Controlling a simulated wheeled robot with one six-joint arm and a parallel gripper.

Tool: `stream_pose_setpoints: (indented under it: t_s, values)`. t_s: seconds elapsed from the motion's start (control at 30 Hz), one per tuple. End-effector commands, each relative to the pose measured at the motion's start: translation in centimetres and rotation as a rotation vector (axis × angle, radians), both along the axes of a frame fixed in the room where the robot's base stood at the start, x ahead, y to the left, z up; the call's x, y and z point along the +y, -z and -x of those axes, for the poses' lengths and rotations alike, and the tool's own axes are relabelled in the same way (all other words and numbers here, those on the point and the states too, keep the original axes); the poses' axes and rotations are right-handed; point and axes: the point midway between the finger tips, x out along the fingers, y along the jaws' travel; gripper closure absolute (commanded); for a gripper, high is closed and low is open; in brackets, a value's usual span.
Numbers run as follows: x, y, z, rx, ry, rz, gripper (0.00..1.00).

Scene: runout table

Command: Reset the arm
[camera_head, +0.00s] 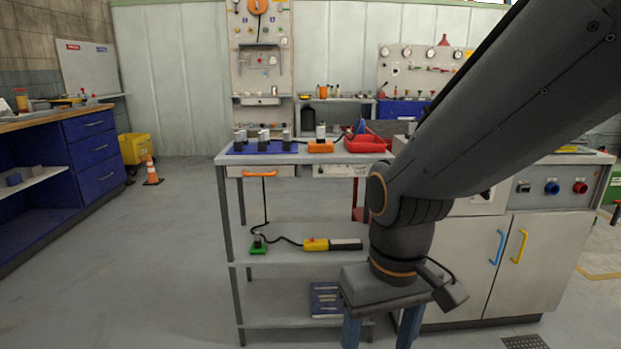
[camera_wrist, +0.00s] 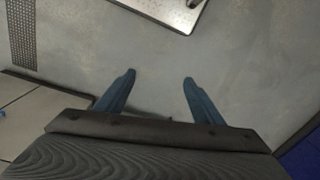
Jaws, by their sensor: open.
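My gripper (camera_head: 380,332) hangs low at the end of my dark grey arm, in front of the right part of the runout table, with its fingers pointing down. The fingertips are cut off by the bottom edge in the head view. In the wrist view my gripper (camera_wrist: 158,78) shows two blue fingers spread apart. Nothing is between them except bare grey floor below. My arm comes in from the upper right and hides part of the table and the bench behind it.
The runout table (camera_head: 222,158) carries a blue mat (camera_head: 240,148), an orange block (camera_head: 321,146) and a red tray (camera_head: 364,146). A yellow and black pendant (camera_head: 330,244) lies on its middle shelf. A cabinet (camera_head: 540,260) stands right. Open floor (camera_head: 150,270) lies left.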

Motion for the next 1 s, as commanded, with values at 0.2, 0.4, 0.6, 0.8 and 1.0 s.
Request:
stream_pose_setpoints:
  t_s: [0.2,0.4,0.6,0.8,1.0]
  values:
    - [-2.8,-4.3,0.2,0.003,0.086,0.012,0.38]
    - [-5.5,-7.4,0.4,0.004,0.164,0.023,0.38]
    - [-7.9,-10.0,0.9,0.007,0.233,0.03,0.38]
    - [-9.1,-11.1,1.1,0.007,0.267,0.034,0.38]
    - [-9.3,-11.1,1.1,0.007,0.272,0.035,0.38]
